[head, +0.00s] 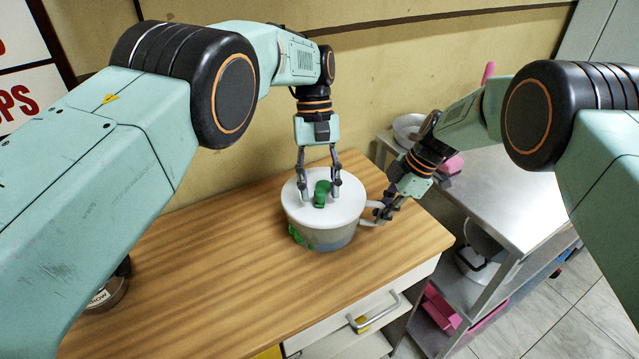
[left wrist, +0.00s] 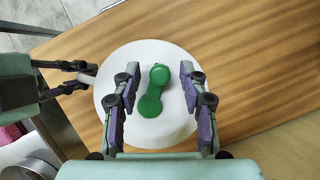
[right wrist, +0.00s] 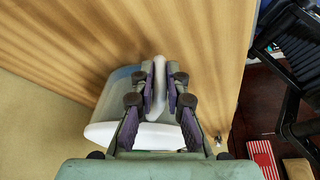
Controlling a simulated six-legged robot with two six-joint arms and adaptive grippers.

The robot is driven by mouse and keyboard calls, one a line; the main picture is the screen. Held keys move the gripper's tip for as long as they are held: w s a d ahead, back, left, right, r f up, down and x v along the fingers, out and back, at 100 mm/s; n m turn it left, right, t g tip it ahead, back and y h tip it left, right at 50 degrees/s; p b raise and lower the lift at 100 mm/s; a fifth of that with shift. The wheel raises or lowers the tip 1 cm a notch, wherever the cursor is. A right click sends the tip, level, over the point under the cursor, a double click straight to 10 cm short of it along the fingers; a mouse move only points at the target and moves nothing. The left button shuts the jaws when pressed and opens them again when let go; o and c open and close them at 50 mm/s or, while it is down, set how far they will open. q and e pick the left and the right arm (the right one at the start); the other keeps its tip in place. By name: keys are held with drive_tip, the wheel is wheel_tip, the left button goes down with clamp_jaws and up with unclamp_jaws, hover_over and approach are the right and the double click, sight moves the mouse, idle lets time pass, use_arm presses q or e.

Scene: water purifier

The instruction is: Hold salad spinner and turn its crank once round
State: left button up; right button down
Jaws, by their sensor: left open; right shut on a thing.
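The salad spinner (head: 322,234) stands on the wooden table, a clear bowl with a white lid (head: 295,205) and something green inside. A green crank (head: 321,193) sits on top of the lid. My left gripper (head: 320,196) points down over the lid, open, with its fingers on either side of the crank; in the left wrist view the crank (left wrist: 153,92) lies between the fingers with gaps at both sides. My right gripper (head: 372,214) is at the right side of the spinner, shut on its white handle (right wrist: 160,88).
The wooden table (head: 190,265) is clear in front and to the left of the spinner. A drawer with a metal handle (head: 375,314) is below its front edge. A metal side table (head: 510,185) with a white bowl (head: 408,128) stands at the right.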

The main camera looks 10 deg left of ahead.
sight(320, 189)
use_arm(q)
wheel_tip(320, 189, up, 10)
idle(0.7)
use_arm(e)
drive_tip(key=c, duration=1.3)
unclamp_jaws()
drive_tip(key=v, duration=1.2)
drive_tip(key=shift+s+a, duration=0.1)
